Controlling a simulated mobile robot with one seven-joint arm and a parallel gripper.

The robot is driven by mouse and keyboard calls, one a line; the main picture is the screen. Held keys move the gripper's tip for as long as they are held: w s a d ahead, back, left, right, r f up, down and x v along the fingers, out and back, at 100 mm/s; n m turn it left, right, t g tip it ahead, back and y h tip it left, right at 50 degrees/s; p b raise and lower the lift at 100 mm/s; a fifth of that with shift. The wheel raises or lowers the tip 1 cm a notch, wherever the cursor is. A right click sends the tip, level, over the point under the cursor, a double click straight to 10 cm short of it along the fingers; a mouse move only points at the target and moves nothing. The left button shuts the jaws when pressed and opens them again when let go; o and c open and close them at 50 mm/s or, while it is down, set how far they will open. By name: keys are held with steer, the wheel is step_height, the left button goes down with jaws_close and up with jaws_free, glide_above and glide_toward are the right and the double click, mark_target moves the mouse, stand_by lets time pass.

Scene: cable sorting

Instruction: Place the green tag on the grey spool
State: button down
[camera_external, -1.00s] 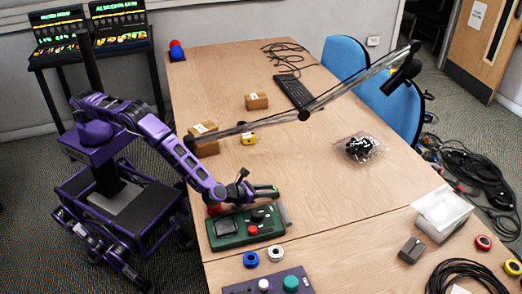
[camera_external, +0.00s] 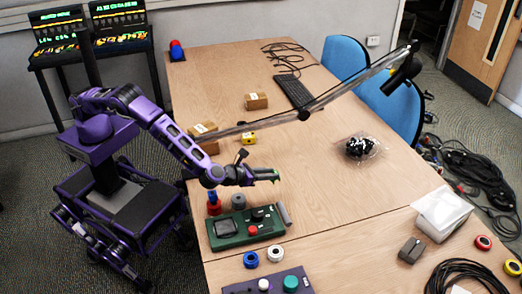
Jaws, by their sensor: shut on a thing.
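My gripper (camera_external: 272,175) is raised above the table, at the end of my purple arm. It is shut on the green tag (camera_external: 275,179), a small green piece showing at the fingertips and partly covered by them. The grey spool (camera_external: 238,201) looks like a short grey cylinder standing on the table behind the green device box. It is to the left of and below my gripper in the picture, apart from the tag.
A red spool (camera_external: 213,209) with a blue piece (camera_external: 212,196) at its top is left of the grey spool. The green device box (camera_external: 230,239) lies in front. Blue (camera_external: 250,260) and white (camera_external: 276,254) rings lie nearer. A lamp arm (camera_external: 345,90) spans the table.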

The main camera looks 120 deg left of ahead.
steer(key=s+d+r+t+p, duration=0.1)
steer(key=s+d+r+p, duration=0.1)
steer(key=s+d+r, duration=0.15)
step_height(320, 180, up, 2)
steer(key=m+t+h+p, duration=0.1)
steer(key=m+h+p, duration=0.1)
steer(key=m+p, duration=0.1)
glide_above(239, 201)
steer(key=s, duration=0.3)
steer(key=f, duration=0.9)
steer(key=shift+w+d+f, duration=0.1)
steer(key=shift+d, duration=0.1)
steer(key=shift+f+b, duration=0.1)
steer(key=shift+b, duration=0.2)
steer(key=shift+f, duration=0.15)
steer(key=c, duration=0.7)
jaws_free()
